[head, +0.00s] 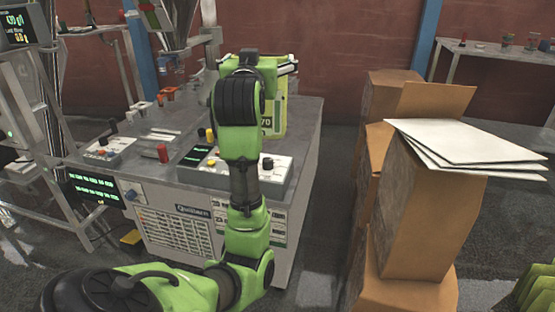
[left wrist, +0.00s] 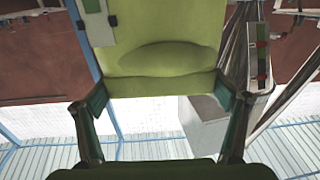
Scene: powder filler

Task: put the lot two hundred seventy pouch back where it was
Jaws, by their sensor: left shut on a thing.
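The lot two hundred seventy pouch (head: 277,117) is yellow-green with a pale label; only the end of its number, "70", shows in the head view. My arm covers much of it. My left gripper (head: 256,66) is shut on the pouch, over the right back part of the grey machine cabinet. In the left wrist view the pouch (left wrist: 160,55) fills the upper middle, between the two fingers of the gripper (left wrist: 160,100). I cannot tell whether the pouch's bottom touches the cabinet top. My right gripper is not in view.
The machine cabinet (head: 165,195) carries control panels (head: 270,172) and a red knob (head: 163,153). Stacked cardboard boxes (head: 425,215) with white sheets (head: 465,142) on top stand to the right. A table (head: 485,49) with small items is at the back right. Floor between cabinet and boxes is clear.

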